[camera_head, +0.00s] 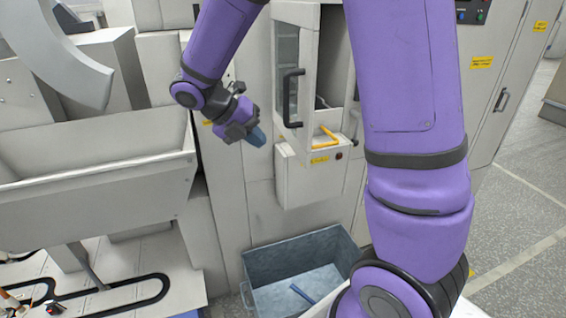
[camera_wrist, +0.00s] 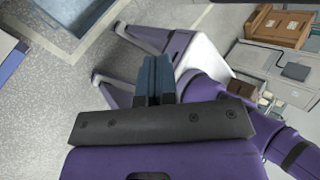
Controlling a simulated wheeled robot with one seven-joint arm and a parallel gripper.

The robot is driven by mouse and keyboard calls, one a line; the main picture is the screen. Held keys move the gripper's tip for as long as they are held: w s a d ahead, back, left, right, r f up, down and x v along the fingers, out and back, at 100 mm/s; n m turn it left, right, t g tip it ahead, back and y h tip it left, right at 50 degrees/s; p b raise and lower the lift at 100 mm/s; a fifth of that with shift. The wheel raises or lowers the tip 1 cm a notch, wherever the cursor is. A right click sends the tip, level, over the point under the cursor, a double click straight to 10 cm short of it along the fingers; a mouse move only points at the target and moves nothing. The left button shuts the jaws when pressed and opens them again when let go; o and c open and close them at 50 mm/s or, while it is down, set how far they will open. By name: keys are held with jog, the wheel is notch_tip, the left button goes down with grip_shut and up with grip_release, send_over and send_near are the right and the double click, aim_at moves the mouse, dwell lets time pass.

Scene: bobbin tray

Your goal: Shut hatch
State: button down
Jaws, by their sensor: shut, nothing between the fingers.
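The hatch (camera_head: 285,50) is a pale door with a glass pane and a black bar handle (camera_head: 291,98), on the grey machine in the head view. It stands open, swung out to the left, and the compartment (camera_head: 331,60) shows to its right. My arm hides part of the compartment's right side. My gripper (camera_head: 258,138) is to the left of and below the handle, apart from it. Its blue fingers point down and right. In the wrist view the fingers (camera_wrist: 154,72) are together with nothing between them, and the hatch is not in view.
An open blue-grey bin (camera_head: 262,266) stands on the floor beneath, a blue strip inside. A large grey trough (camera_head: 95,190) is at left. Open floor (camera_head: 525,180) lies at right.

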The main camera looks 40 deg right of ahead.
jog(key=s+d+f+n+h, duration=0.1)
jog(key=d+f+n, duration=0.2)
jog(key=d+f, duration=0.6)
jog(key=shift+d+f+n, duration=0.3)
jog(key=shift+d+n, duration=0.05)
jog(key=shift+n, duration=0.05)
jog(key=shift+d, duration=0.1)
dwell(0.4)
